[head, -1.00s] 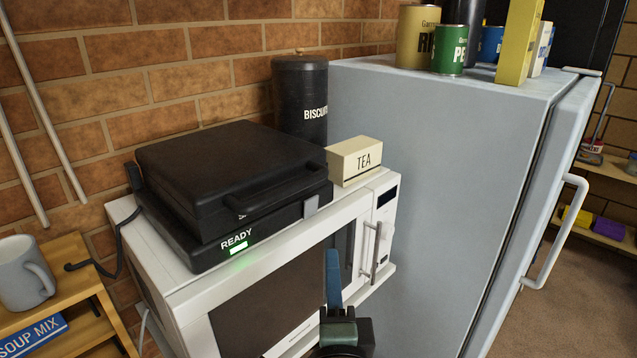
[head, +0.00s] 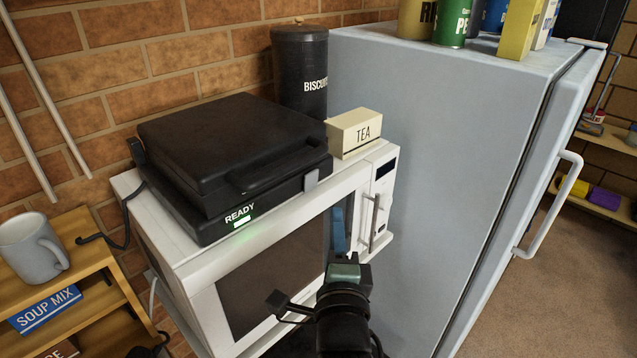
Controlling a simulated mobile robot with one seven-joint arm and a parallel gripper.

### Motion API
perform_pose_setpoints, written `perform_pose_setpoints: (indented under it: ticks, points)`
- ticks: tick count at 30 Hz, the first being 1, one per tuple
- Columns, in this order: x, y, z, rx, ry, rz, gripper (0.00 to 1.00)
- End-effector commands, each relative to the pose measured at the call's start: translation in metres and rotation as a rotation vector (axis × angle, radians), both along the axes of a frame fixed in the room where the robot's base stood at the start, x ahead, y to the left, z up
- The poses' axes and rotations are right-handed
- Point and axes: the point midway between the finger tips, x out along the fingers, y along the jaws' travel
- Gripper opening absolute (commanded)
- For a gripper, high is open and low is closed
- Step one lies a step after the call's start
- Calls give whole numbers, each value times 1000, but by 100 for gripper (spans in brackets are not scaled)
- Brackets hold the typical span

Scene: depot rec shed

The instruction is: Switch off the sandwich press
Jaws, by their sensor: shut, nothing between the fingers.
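The black sandwich press (head: 215,160) sits with its lid down on top of the white microwave (head: 385,155). Its green lamp (head: 242,221) under the word READY is lit on the front edge. A small grey lever or switch (head: 311,180) shows at the right end of that front. My gripper (head: 338,215) is in front of the microwave door, below and to the right of the press, apart from it. Its blue fingers are together with nothing between them. A dark cable runs from the left side of the press.
A TEA box (head: 354,138) and a black biscuit canister (head: 300,75) stand close behind and right of the press. The fridge (head: 440,150) rises on the right. A mug (head: 33,245) stands on the wooden shelf at left.

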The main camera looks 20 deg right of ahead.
Motion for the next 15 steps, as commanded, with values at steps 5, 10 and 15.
perform_pose_setpoints:
  ticks: [5, 10, 15]
  points:
    - [31, -9, 6, 2, -1, -1, 0]
    - [56, -16, 8, 1, -1, -1, 0]
    - [76, 0, 11, -2, -1, 3, 0]
